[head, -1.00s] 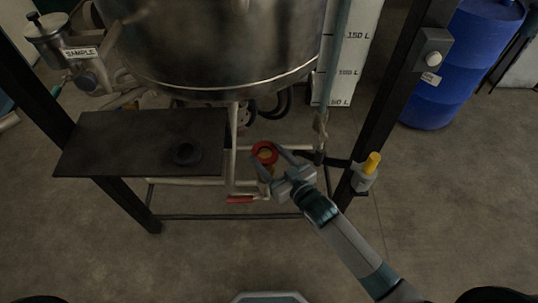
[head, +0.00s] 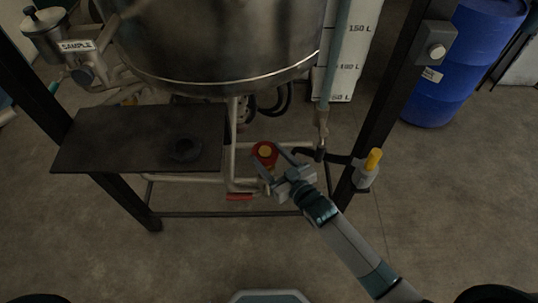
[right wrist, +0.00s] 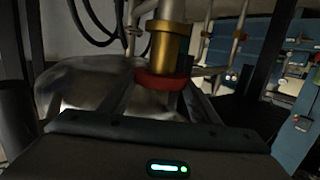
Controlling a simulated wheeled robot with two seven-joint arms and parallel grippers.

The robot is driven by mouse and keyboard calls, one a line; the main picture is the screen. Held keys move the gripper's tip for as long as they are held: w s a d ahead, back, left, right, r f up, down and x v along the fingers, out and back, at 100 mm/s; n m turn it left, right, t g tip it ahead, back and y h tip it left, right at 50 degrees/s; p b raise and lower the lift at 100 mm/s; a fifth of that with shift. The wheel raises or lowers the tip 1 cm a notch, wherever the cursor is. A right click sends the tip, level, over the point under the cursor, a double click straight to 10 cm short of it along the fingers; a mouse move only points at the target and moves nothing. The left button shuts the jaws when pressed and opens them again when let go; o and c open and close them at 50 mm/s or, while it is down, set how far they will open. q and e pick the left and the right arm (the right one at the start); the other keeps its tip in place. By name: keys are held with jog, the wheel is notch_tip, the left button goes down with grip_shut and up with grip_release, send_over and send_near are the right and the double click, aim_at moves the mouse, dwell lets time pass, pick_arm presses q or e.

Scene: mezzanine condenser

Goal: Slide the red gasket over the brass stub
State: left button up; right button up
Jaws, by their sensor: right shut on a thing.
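The red gasket (head: 257,149) is a ring held between the fingers of my right gripper (head: 268,155), below the tank. The brass stub (head: 265,152) shows as a gold disc inside the ring in the head view. In the right wrist view the gasket (right wrist: 164,80) lies between my fingers, at one end of the upright brass stub (right wrist: 170,52). The gasket appears to be around that end; my fingers hide part of its sides. My left gripper is not in view.
A dark shelf (head: 110,150) with a black ring (head: 186,149) on it is to the left. A pipe with a red handle (head: 240,197) runs close by. A frame post (head: 390,100) and a yellow-topped fitting (head: 373,160) stand to the right.

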aim_at(271, 171)
jog(key=shift+f+b, duration=0.3)
jog(key=shift+f, duration=0.25)
jog(key=shift+s+d+f+b, duration=0.15)
jog(key=shift+s+f+b, duration=0.1)
jog(key=shift+f+b, duration=0.4)
jog(key=shift+s+f, duration=0.15)
jog(key=shift+f, duration=0.3)
jog(key=shift+d, duration=0.1)
jog(key=shift+r+p, duration=0.2)
jog(key=shift+p, duration=0.1)
jog(key=shift+r, duration=0.1)
jog(key=shift+w+a+r+p, duration=0.2)
jog(key=shift+w+r+p, duration=0.1)
jog(key=shift+r+p, duration=0.5)
jog(key=shift+w+r+p, duration=0.1)
jog(key=shift+r+p, duration=1.05)
jog(key=shift+r, duration=0.15)
